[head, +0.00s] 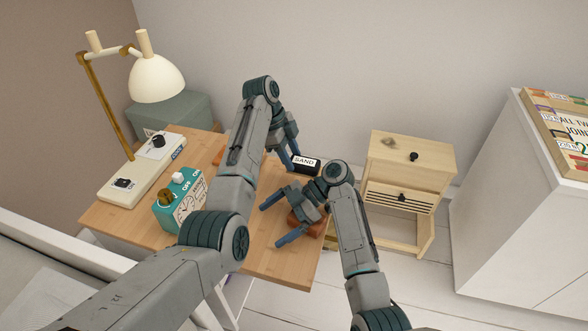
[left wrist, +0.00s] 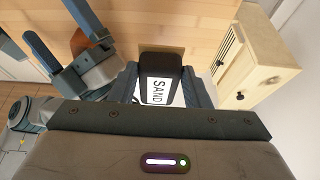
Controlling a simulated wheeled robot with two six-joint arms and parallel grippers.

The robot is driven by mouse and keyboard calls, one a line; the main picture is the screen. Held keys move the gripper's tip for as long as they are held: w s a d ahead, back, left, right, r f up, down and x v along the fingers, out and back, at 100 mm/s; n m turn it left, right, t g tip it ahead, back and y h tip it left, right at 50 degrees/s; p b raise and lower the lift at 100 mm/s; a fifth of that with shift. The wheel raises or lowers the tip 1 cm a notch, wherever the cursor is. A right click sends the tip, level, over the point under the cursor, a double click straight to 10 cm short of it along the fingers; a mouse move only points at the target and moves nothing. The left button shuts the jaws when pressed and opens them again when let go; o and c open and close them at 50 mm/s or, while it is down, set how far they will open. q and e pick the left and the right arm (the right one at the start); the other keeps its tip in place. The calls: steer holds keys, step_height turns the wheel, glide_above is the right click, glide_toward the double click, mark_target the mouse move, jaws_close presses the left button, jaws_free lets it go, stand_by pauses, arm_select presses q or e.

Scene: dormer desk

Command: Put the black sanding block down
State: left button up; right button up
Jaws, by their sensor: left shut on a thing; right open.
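The black sanding block (head: 306,164), with a white "SAND" label, is at the far right edge of the wooden desk (head: 272,262). My left gripper (head: 293,155) is shut on it. In the left wrist view the block (left wrist: 160,78) sits between the two fingers (left wrist: 162,88), label showing. I cannot tell whether its underside touches the desk. A darker brown patch (left wrist: 167,49) shows just beyond it. My right gripper (head: 274,222) is open, nearer the desk's front, above an orange-brown object (head: 314,229) that it partly hides.
A small wooden cabinet (head: 411,160) stands to the right of the desk, beside a white unit (head: 520,200). The front middle of the desk is bare.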

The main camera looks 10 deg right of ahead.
arm_select(q)
step_height(320, 180, up, 7)
steer(key=a+f+n, duration=0.1)
steer(key=f, duration=0.2)
steer(key=a+f+n+t, duration=0.1)
steer(key=f+n, duration=0.1)
steer(key=f, duration=0.1)
steer(key=a+f+n, duration=0.1)
steer(key=f, duration=0.2)
steer(key=shift+s+f+n+t, duration=0.2)
steer(key=shift+f+n+t, duration=0.15)
steer(key=shift+n+t, duration=0.05)
steer(key=shift+d+f, duration=0.1)
steer(key=shift+f, duration=2.25)
steer(key=shift+h, duration=0.3)
steer(key=o, duration=1.1)
steer(key=shift+f, duration=0.15)
steer(key=v, duration=1.2)
steer(key=shift+r, duration=0.25)
